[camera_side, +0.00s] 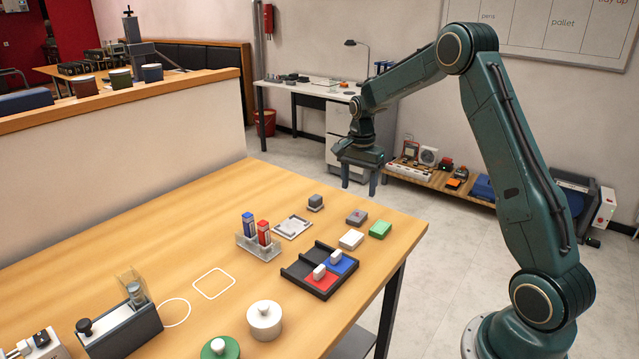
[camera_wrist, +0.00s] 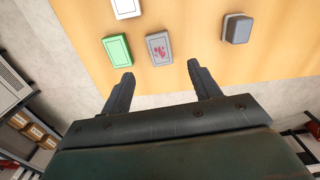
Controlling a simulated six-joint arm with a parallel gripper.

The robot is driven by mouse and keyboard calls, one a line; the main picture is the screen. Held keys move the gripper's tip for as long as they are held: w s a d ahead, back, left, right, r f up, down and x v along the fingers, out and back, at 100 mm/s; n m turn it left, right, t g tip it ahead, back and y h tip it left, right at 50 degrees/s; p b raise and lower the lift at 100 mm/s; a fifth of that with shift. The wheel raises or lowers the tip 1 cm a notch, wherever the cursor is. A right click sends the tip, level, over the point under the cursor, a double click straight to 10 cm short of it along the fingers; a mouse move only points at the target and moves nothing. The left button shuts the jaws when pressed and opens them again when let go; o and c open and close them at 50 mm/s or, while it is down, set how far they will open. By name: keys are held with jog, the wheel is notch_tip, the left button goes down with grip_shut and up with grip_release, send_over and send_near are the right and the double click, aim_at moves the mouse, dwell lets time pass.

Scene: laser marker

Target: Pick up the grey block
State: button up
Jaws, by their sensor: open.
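A flat grey block (camera_side: 356,216) with a red mark on top lies near the table's far right edge. In the wrist view the same grey block (camera_wrist: 158,49) lies just ahead of the gap between the fingertips. A darker grey, raised block (camera_side: 315,202) stands to its left in the side view; in the wrist view this darker block (camera_wrist: 237,28) is to its right. My gripper (camera_side: 359,186) is open and empty, raised above and beyond the table's far edge. In the wrist view my gripper (camera_wrist: 160,72) has its two fingers spread wide, touching neither block.
A green block (camera_side: 380,230) and a white block (camera_side: 351,240) lie close to the flat grey block. A dark tray (camera_side: 293,271) with red and blue sections, a rack (camera_side: 262,249) with two bottles, and a small plate (camera_side: 292,228) stand nearer.

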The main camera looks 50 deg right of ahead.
aim_at(356, 216)
jog(key=shift+f, duration=1.95)
jog(key=shift+f, duration=2.6)
jog(key=c, duration=1.1)
jog(key=shift+r, duration=0.2)
notch_tip(356, 216, up, 20)
jog(key=shift+f, duration=0.1)
